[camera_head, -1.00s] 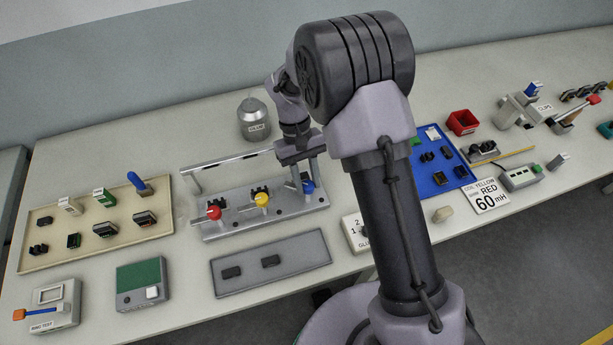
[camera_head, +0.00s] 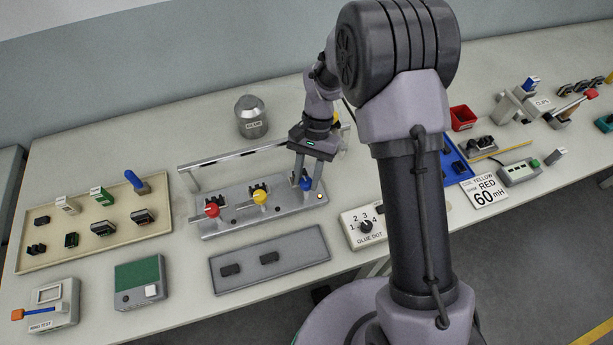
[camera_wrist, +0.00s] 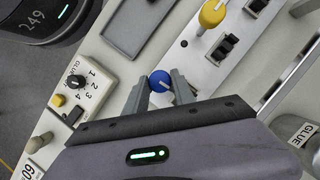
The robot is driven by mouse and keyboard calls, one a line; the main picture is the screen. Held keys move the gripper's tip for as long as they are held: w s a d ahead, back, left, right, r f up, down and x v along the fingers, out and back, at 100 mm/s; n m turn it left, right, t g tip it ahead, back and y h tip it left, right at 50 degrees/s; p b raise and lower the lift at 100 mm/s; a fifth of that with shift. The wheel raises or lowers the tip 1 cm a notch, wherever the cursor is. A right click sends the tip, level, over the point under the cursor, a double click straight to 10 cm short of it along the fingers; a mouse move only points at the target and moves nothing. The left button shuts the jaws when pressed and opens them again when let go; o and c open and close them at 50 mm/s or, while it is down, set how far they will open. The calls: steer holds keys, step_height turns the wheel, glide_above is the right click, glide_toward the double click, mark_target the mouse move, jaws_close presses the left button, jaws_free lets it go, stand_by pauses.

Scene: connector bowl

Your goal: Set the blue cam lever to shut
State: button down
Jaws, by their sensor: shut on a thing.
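The blue cam lever (camera_head: 306,184) is at the right end of the grey fixture plate (camera_head: 222,222), to the right of the red and yellow levers. My gripper (camera_head: 306,183) reaches down over it from behind. In the wrist view the blue round knob (camera_wrist: 160,81) sits between the two fingertips of my gripper (camera_wrist: 160,84), which is shut on it. A pale line crosses the top of the knob. The body below the knob is mostly hidden by the fingers.
The yellow lever (camera_head: 260,197) and red lever (camera_head: 212,209) stand on the same plate. A rail (camera_head: 235,157) runs behind them. A grey tray (camera_head: 300,246) and a glue dot dial box (camera_head: 364,228) lie in front.

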steer(key=shift+m, duration=0.6)
steer(key=c, duration=1.1)
jaws_free()
steer(key=shift+o, duration=0.2)
steer(key=p+v, duration=0.5)
steer(key=v, duration=1.2)
steer(key=shift+s+d+r, duration=0.2)
steer(key=shift+d, duration=0.15)
